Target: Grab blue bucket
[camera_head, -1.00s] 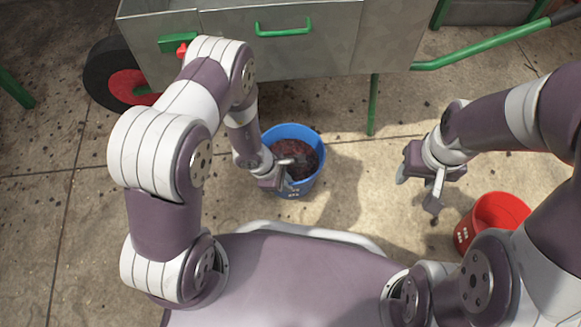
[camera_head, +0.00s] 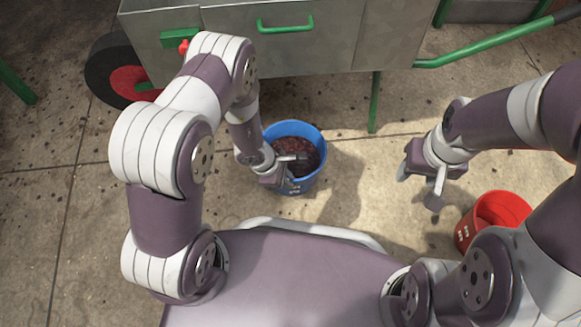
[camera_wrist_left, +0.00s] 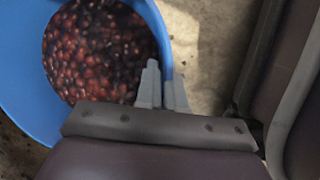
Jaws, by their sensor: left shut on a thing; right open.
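The blue bucket (camera_head: 313,136) stands on the floor in the middle of the head view, filled with dark red berries (camera_head: 294,149). My left gripper (camera_head: 290,182) is at the bucket's near rim, shut on it. In the left wrist view, one finger is inside the blue bucket (camera_wrist_left: 22,92) and one outside, with the rim between the fingertips (camera_wrist_left: 162,88). The red berries (camera_wrist_left: 95,50) also show there. My right gripper (camera_head: 420,188) is open and empty, in the air above the floor to the right.
A red bucket (camera_head: 500,208) stands at the right, partly hidden by my right arm. A grey metal cart (camera_head: 310,38) with green handles and a black-and-red wheel (camera_head: 118,80) stands behind the blue bucket. A green leg (camera_head: 374,103) is close behind it. Concrete floor lies between the buckets.

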